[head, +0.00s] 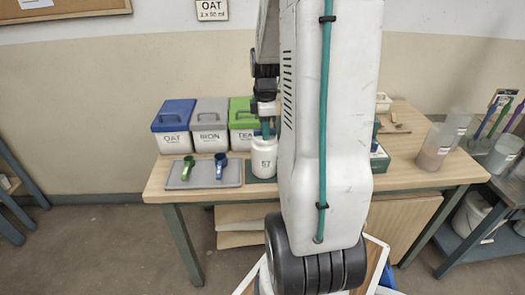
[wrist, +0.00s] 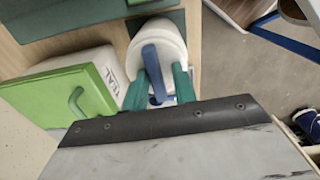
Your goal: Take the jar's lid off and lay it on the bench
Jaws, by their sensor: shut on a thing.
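The white jar (head: 264,160), with a dark number on its front, stands upright on the bench (head: 160,184) in front of the green-lidded bin. My gripper (head: 265,127) is above the jar, pointing down. In the wrist view the teal fingers of my gripper (wrist: 158,88) are shut on the lid's blue handle (wrist: 152,62), one finger on each side. The white round top (wrist: 170,35) shows around the handle. I cannot tell whether the lid is seated on the jar or slightly raised. My arm hides the bench right of the jar.
Bins with blue (head: 174,114), grey (head: 210,110) and green (head: 241,110) lids stand behind. A grey tray (head: 180,184) with a green scoop (head: 187,167) and a blue scoop (head: 221,165) lies left of the jar. Clear containers (head: 437,148) stand at the right end. Some bench right of my arm is bare.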

